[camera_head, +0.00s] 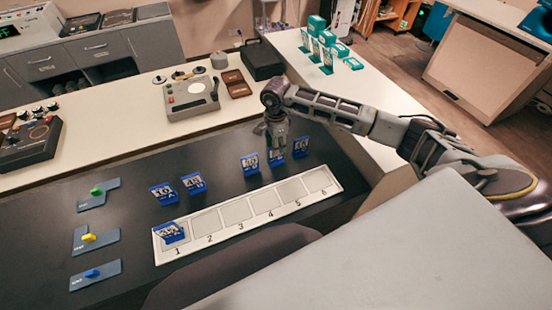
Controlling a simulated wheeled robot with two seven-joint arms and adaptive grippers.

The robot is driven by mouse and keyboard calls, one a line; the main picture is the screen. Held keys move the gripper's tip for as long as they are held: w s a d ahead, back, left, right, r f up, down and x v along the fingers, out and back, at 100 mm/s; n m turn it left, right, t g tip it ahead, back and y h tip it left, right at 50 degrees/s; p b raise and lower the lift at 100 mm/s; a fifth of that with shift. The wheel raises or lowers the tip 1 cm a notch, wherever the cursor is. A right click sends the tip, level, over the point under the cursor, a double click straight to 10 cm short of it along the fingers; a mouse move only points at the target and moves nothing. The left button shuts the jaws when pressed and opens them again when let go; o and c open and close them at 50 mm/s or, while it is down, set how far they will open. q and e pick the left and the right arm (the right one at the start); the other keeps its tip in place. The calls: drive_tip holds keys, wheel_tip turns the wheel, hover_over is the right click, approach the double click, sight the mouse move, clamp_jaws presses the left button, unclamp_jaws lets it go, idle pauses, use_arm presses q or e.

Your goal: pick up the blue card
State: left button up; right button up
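Several blue cards with white print stand on the dark mat in the head view. Two are at the left, a first card (163,193) and a second card (194,183). One card (250,163) stands left of my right gripper, and another (301,147) stands right of it. A further blue card (276,158) is directly below my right gripper (277,147) and partly hidden by it. The fingertips are too small to show whether they are open or touch that card. One more blue card (170,233) is on slot 1 of the white numbered strip (237,228). My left gripper is out of view.
Three grey-blue plates with a green (96,191), a yellow (88,238) and a blue piece (92,273) lie at the left. A tape device (188,98) and a black case (262,60) stand behind. Teal boxes (317,24) are at the back. Slots 2 to 6 are empty.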

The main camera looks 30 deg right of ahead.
sight(276, 161)
drive_tip(key=shift+f, duration=0.1)
drive_tip(key=shift+s+a+f+p, duration=0.1)
drive_tip(key=shift+f+p, duration=0.1)
drive_tip(key=shift+f, duration=0.4)
drive_tip(key=shift+s+d+f+p, duration=0.1)
drive_tip(key=shift+f+p, duration=0.15)
drive_tip(key=shift+f, duration=0.4)
drive_tip(key=shift+s+a+f+p, duration=0.1)
drive_tip(key=shift+f+p, duration=0.1)
drive_tip(key=shift+f, duration=1.05)
drive_tip(key=shift+c, duration=0.2)
clamp_jaws()
